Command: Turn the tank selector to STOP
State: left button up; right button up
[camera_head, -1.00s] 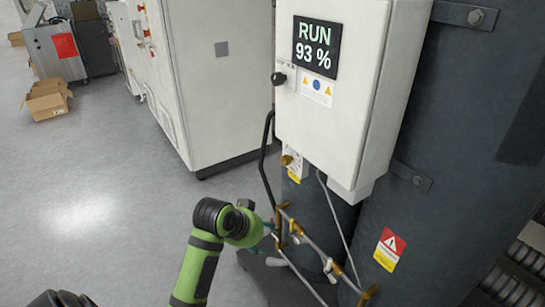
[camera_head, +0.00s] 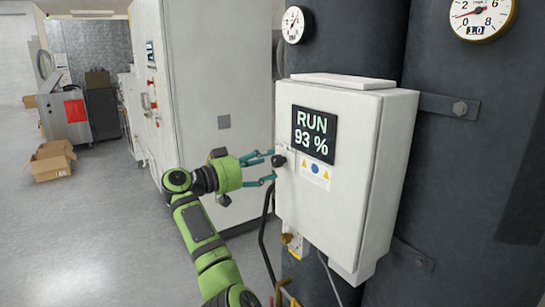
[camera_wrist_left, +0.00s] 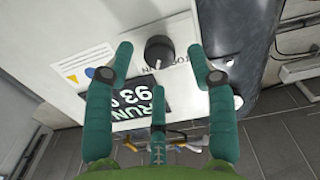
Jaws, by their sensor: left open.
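The tank selector is a black round knob (camera_head: 278,160) on the left part of the white control box (camera_head: 336,215). Beside it, the box's display (camera_head: 314,133) reads "RUN 93 %". My left gripper (camera_head: 270,167) is open, with its teal fingers pointing at the knob from the left. In the left wrist view the knob (camera_wrist_left: 159,49) lies ahead between the spread fingertips of my left gripper (camera_wrist_left: 166,62), with a light pointer mark on its face. The fingers look apart from it. Some lettering beside the knob is partly readable. My right gripper is not in view.
Dark tanks (camera_head: 432,170) with gauges (camera_head: 483,17) stand behind the box. A brass valve (camera_head: 287,239) and a black hose (camera_head: 264,235) are below the knob. A tall white cabinet (camera_head: 228,75) stands behind my left arm. Open floor lies at left.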

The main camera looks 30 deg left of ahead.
aim_at(274, 162)
pick_arm(q)
jog(key=shift+p+x, duration=0.45)
jog(key=shift+x, duration=0.7)
jog(key=shift+w+d, duration=0.15)
jog(key=shift+w, duration=0.2)
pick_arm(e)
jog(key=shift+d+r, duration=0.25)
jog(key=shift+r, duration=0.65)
